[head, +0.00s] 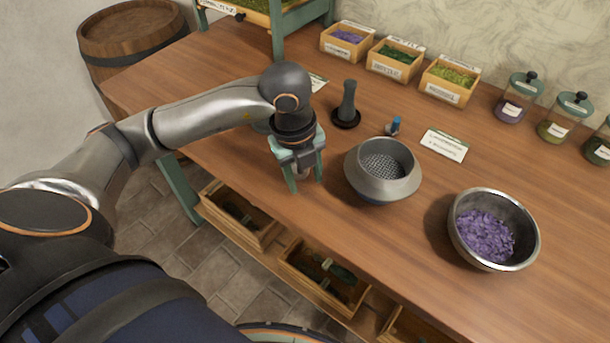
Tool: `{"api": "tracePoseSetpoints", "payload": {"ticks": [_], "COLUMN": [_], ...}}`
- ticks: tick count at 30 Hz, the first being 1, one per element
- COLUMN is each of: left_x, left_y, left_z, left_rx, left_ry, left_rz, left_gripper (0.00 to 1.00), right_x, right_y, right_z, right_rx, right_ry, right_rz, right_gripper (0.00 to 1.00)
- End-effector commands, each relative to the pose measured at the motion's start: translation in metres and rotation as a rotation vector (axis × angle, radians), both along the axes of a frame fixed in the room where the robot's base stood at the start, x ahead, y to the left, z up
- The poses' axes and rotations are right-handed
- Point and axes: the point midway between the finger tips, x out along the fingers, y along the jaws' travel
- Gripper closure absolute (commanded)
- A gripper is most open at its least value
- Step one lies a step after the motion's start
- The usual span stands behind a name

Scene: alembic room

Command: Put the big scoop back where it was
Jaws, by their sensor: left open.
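My left gripper (306,184) points down over the front part of the wooden table (300,230), just left of a grey metal bowl with a perforated inside (383,170). Its fingers are apart and nothing shows between them. I cannot pick out the big scoop for sure. Dark, long items lie in the open wooden drawer (277,232) and in another open drawer (357,307) below the tabletop, too dim to tell what they are. My right gripper is not in view.
A steel bowl of purple petals (532,243) stands at the right. A dark pestle-shaped object (347,105), a small blue-topped item (394,125) and a label card (444,145) lie behind. Herb boxes (395,62) and jars (517,97) line the back. A barrel (130,40) stands left.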

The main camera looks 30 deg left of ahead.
Motion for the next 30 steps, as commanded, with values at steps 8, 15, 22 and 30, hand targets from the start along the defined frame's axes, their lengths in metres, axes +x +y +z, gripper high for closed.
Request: {"api": "tracePoseSetpoints", "payload": {"ticks": [8, 15, 22, 30], "left_x": [-0.004, -0.010, -0.012, -0.012], "left_y": [0.004, 0.007, 0.008, 0.007], "left_z": [0.061, 0.103, 0.114, 0.114], "left_rx": [-0.001, 0.001, 0.001, -0.002], "left_ry": [-0.009, -0.006, -0.003, -0.002], "left_rz": [-0.001, 0.000, 0.000, -0.001], "left_gripper": [0.50, 0.50, 0.50, 0.50], "right_x": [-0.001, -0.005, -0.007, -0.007], "right_y": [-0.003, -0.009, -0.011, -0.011], "right_z": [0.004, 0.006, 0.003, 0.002], "right_rx": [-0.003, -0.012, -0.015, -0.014], "right_ry": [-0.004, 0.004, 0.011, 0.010], "right_rz": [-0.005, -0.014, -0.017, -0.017], "right_gripper": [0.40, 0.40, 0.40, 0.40]}}
